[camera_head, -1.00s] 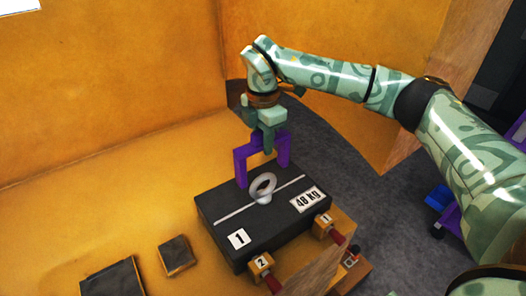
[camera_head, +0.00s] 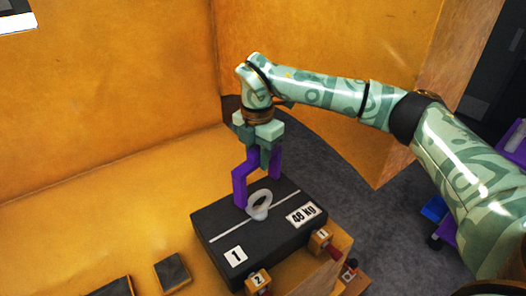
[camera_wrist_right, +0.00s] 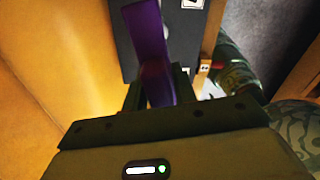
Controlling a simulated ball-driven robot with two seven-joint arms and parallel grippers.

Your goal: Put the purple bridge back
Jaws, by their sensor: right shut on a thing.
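The purple bridge (camera_head: 240,187) is an arch with two legs, held legs down by my right gripper (camera_head: 264,158). The bridge also shows in the right wrist view (camera_wrist_right: 146,42), between the fingers. It is over the back part of a dark casting (camera_head: 225,227) marked 1 and 48 kg. Its near leg overlaps the casting's top beside the pale lifting ring (camera_head: 260,205). I cannot tell whether the leg touches. The far leg is partly behind the gripper and appears over the casting's back edge. My left gripper is not in view.
Two small yellow blocks, numbered 1 (camera_head: 320,240) and 2 (camera_head: 257,279), with red-ended pins sit along the casting's front right side. Dark pads (camera_head: 173,272) lie on the yellow surface at left. Yellow walls (camera_head: 110,90) stand behind; grey floor (camera_head: 335,185) lies right.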

